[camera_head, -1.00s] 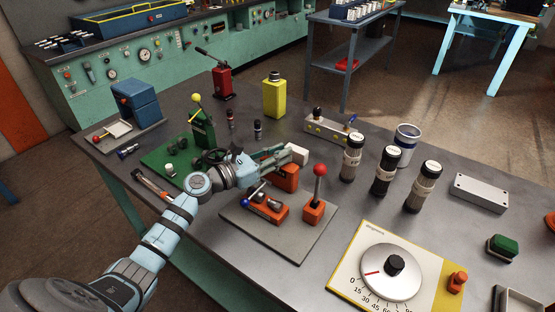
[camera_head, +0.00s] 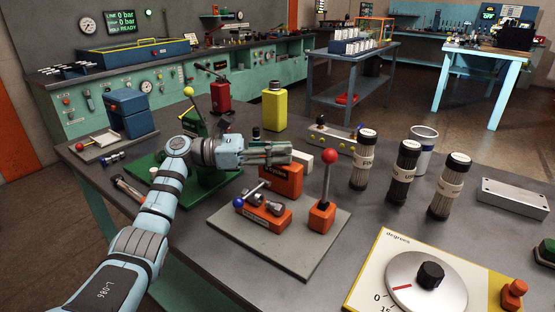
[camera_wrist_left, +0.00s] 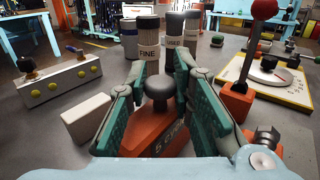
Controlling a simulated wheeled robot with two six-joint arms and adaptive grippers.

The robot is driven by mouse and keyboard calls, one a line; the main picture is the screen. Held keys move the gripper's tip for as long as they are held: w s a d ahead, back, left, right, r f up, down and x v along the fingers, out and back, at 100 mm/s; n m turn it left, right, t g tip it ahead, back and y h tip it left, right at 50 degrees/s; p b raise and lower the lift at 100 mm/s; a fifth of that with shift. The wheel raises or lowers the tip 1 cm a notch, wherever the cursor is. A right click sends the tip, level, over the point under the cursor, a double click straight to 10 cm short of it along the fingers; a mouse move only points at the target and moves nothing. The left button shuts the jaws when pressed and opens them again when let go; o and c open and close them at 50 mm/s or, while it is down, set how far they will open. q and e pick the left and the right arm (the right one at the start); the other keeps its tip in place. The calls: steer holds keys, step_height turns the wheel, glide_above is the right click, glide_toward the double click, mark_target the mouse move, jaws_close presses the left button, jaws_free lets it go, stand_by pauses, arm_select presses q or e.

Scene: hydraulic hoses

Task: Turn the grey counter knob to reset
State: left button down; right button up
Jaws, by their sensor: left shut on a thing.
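The grey counter knob (camera_wrist_left: 160,88) is round and dark, on top of the block. My left gripper (camera_head: 284,152) lies over the block in the head view, hiding the knob there. In the left wrist view, its green-padded fingers (camera_wrist_left: 160,100) stand on both sides of the knob and are shut on it. My right gripper is in neither view.
A red-knobbed lever (camera_head: 326,175) and an orange valve block (camera_head: 264,214) stand on the grey plate (camera_head: 290,258) close by. A white block (camera_head: 302,157) lies beside the counter. Several dark cylinders (camera_head: 405,172) and a degrees dial (camera_head: 428,280) are to the right.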

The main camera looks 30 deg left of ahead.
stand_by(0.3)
arm_select(q)
steer(key=c, duration=1.4)
jaws_free()
steer(key=shift+d, duration=0.15)
steer(key=shift+r, duration=0.15)
step_height(320, 180, up, 10)
steer(key=shift+f, duration=0.15)
